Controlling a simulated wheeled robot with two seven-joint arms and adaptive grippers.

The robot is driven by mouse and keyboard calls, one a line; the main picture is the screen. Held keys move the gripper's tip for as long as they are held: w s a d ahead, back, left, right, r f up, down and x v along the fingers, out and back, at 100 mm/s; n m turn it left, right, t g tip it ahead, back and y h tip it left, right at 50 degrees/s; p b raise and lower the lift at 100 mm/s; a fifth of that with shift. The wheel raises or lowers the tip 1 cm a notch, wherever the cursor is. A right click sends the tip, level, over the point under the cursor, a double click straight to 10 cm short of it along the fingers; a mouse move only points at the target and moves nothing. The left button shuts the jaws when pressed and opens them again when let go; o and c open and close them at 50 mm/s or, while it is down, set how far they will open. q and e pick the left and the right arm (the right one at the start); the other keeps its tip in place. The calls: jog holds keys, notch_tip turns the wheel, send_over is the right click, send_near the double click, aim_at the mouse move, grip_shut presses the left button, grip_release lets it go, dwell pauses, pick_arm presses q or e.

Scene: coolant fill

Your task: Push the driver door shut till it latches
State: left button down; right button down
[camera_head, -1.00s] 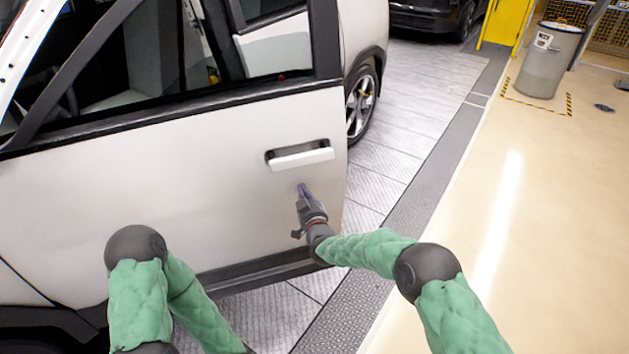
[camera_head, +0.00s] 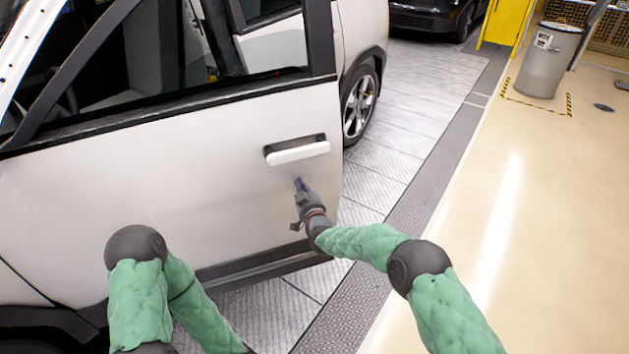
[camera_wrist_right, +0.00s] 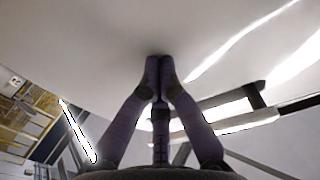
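The driver door (camera_head: 190,190) is a white panel with a dark window frame in the head view. It stands ajar, its free edge out from the car body on the right. Its white handle (camera_head: 298,152) sits near that edge. My right gripper (camera_head: 300,184) is at the door's outer face just below the handle. In the right wrist view its purple fingers (camera_wrist_right: 159,62) are together, with nothing seen between them, and their tips meet or nearly meet the door panel (camera_wrist_right: 120,30). My left arm is at the lower left; its gripper is out of the picture.
A rear wheel (camera_head: 359,103) and the car's rear side show behind the door. A grey bin (camera_head: 549,60) stands at the upper right inside a striped floor marking. Another dark car (camera_head: 432,14) is at the back.

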jog(key=shift+x, duration=0.8)
jog(key=shift+w, duration=0.1)
jog(key=shift+n+y, duration=0.4)
jog(key=shift+y, duration=0.2)
jog(key=shift+x, duration=2.2)
jog(key=shift+w+f, duration=0.1)
jog(key=shift+w, duration=0.05)
jog(key=shift+w+a, duration=0.1)
jog(key=shift+w, duration=0.1)
jog(key=shift+n+g+y, duration=0.3)
jog(key=shift+g+y, duration=0.1)
jog(key=shift+y, duration=0.1)
jog(key=shift+x, duration=2)
jog(key=shift+w, duration=0.1)
jog(key=shift+n+y, duration=0.3)
jog(key=shift+y, duration=0.1)
jog(key=shift+x, duration=2.25)
jog(key=shift+w, duration=0.1)
